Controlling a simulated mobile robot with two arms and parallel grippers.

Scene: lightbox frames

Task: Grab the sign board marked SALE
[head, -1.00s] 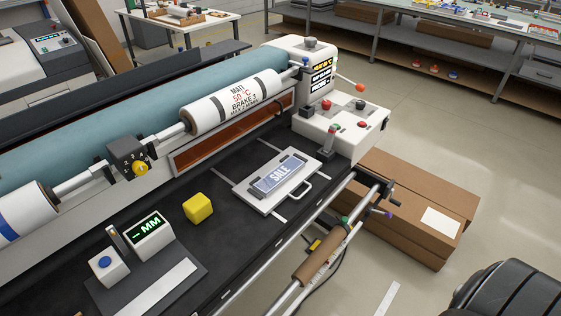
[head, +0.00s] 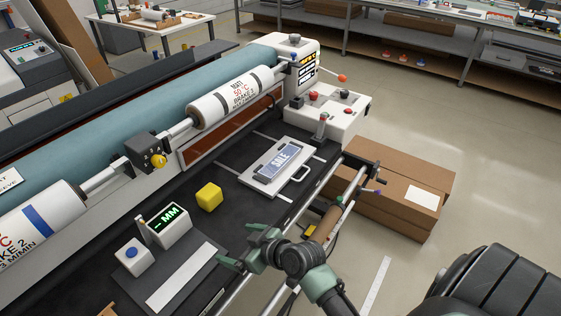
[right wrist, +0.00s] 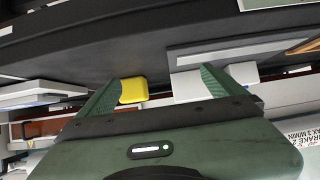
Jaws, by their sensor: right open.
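The SALE sign board (head: 279,161) is a blue-grey plate with white letters and dark ends. It lies on a white flat tray (head: 255,181) with a handle at its right, on the black bed of the machine. My right gripper (head: 239,246) is open and empty over the front edge of the bed, apart from the sign and nearer to me. In the right wrist view its two green fingers (right wrist: 161,76) are spread; I cannot make out the sign there. My left gripper is not in view.
A yellow block (head: 209,197) stands on the bed left of the sign; it also shows in the right wrist view (right wrist: 133,91). A display box marked MM (head: 166,226) stands farther left. A white control box (head: 328,112) stands behind the sign. A rail with a brown roll (head: 326,222) runs along the front.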

